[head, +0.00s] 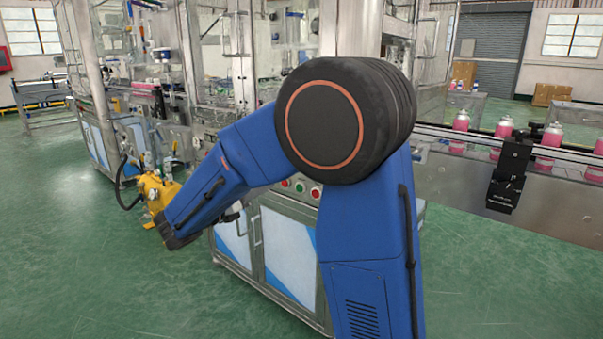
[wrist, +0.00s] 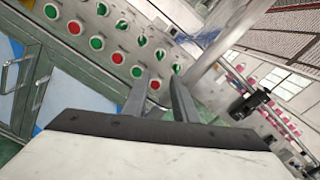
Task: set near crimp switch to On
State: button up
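A control panel (wrist: 88,20) with rows of round controls fills the upper left of the wrist view. It has red and green buttons, such as a red one (wrist: 75,27) and a green one (wrist: 96,43), and several green-and-white controls that look like switches (wrist: 143,40). I cannot tell which is the near crimp switch or how it is set. My gripper (wrist: 160,80) is open and empty, its two fingers apart in front of the panel's lower right part.
A metal cabinet (head: 290,250) with blue and white doors stands below the panel. A round metal post (wrist: 212,68) rises beside the panel. A conveyor (head: 480,185) with pink cans runs at the right. A yellow device (head: 152,190) with a hose is at the left. Green floor is clear in front.

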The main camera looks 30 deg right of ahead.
jog(key=x, duration=1.7)
jog(key=shift+w+d, duration=0.1)
grip_shut()
